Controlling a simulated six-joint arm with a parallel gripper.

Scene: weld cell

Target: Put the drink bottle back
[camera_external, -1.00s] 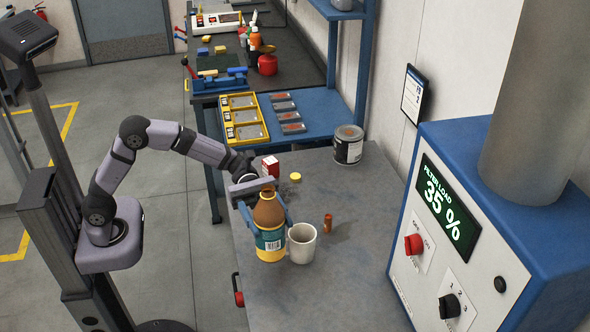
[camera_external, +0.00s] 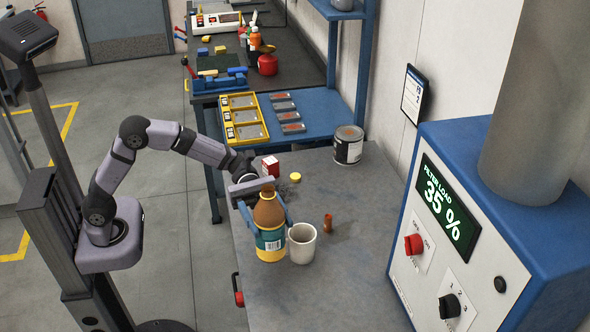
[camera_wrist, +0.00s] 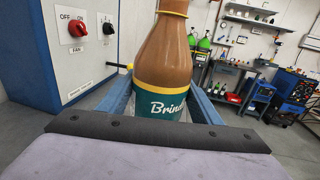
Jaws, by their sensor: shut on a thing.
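The drink bottle (camera_external: 270,228) is brown with a teal and yellow label, and it is upright. My gripper (camera_external: 268,226) is shut on it, with a blue finger on each side. In the wrist view the bottle (camera_wrist: 168,60) fills the middle, between the blue fingers of my gripper (camera_wrist: 160,100), and part of a name shows on its label. The bottle is at the left edge of the grey table, just left of the white mug. I cannot tell whether its base touches the table.
The white mug (camera_external: 302,243) stands close to the bottle's right. A small copper-coloured piece (camera_external: 327,223), a yellow cap (camera_external: 295,177), a red and white box (camera_external: 270,167) and a paint can (camera_external: 348,145) stand on the table (camera_external: 350,270). A blue control cabinet (camera_external: 445,230) is at right.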

